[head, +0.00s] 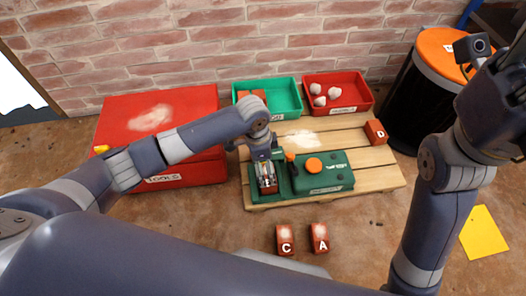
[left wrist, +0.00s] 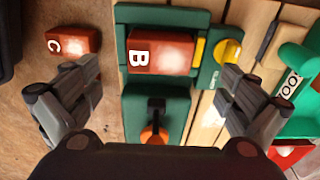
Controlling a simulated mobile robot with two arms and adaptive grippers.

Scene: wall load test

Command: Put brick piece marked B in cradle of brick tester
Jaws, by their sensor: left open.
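The brick piece marked B (left wrist: 160,52) lies in the cradle of the green brick tester (left wrist: 155,15), its letter facing up in the left wrist view. In the head view the brick tester (head: 328,180) stands on a wooden pallet, with an orange knob on top. My left gripper (head: 266,180) is over the cradle end. In the left wrist view my left gripper (left wrist: 158,80) is open, its fingers wide apart on either side of brick B, with a visible gap to it. My right arm rises at the right; its fingers do not show.
Bricks C (head: 285,240) and A (head: 319,238) lie on the floor before the pallet (head: 378,183). Brick D (head: 376,132) is on its far right. A red tools box (head: 185,178), a green bin (head: 290,97), a red bin (head: 350,108) and an orange-topped barrel (head: 440,55) stand behind.

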